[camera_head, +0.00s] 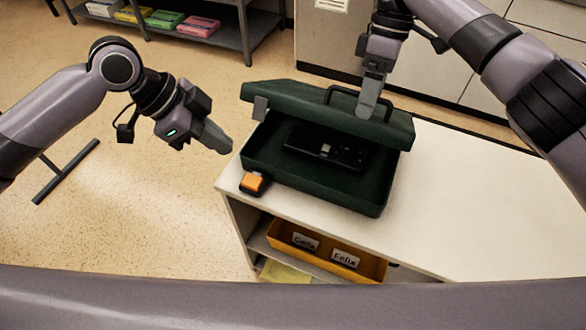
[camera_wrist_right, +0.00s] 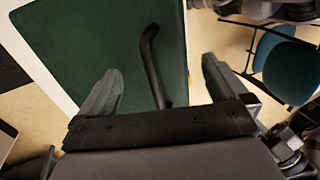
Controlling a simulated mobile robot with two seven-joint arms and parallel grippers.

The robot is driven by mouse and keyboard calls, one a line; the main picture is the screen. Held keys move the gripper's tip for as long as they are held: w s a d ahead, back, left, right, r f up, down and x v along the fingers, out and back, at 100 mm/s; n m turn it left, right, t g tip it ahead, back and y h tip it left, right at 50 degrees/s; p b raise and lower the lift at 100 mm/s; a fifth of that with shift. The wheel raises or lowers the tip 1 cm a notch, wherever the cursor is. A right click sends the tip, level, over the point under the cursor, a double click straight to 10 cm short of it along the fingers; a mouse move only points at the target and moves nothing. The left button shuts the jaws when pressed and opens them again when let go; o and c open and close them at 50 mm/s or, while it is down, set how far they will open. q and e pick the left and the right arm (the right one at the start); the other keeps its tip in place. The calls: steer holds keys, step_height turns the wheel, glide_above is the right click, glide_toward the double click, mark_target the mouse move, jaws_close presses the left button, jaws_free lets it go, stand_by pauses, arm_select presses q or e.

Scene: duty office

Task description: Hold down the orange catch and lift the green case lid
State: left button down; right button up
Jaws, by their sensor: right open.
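The green case (camera_head: 320,190) stands on a white cabinet top with its lid (camera_head: 300,105) raised and tilted back, so the inside shows. A dark handle (camera_head: 343,90) is on the lid. It also shows in the right wrist view (camera_wrist_right: 152,65), between my open right fingers. The orange catch (camera_head: 252,182) sits on a black block at the cabinet's left front corner, beside the case. My left gripper (camera_head: 222,145) is up and left of the catch, apart from it; its jaw opening is unclear. My right gripper (camera_head: 368,105) is at the lid by the handle.
A black device (camera_head: 328,147) lies inside the case. The white cabinet top (camera_head: 470,200) is clear to the right. A yellow bin (camera_head: 310,250) with name labels is on the shelf below. A rack (camera_head: 190,35) with coloured stacks stands at the back left.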

steer(key=shift+s+a+r, duration=0.15)
steer(key=shift+s+r, duration=0.2)
steer(key=shift+r, duration=0.3)
steer(key=shift+s+a+r, duration=0.1)
steer(key=shift+s+r, duration=0.25)
steer(key=shift+r, duration=0.3)
steer(key=shift+s+a+r, duration=0.15)
steer(key=shift+s+r, duration=0.2)
steer(key=shift+r, duration=0.3)
arm_select(q)
steer(key=v, duration=0.7)
steer(key=shift+b, duration=0.3)
arm_select(e)
steer(key=v, duration=0.6)
steer(key=shift+w+r, duration=0.2)
steer(key=shift+r, duration=0.05)
steer(key=shift+d, duration=0.1)
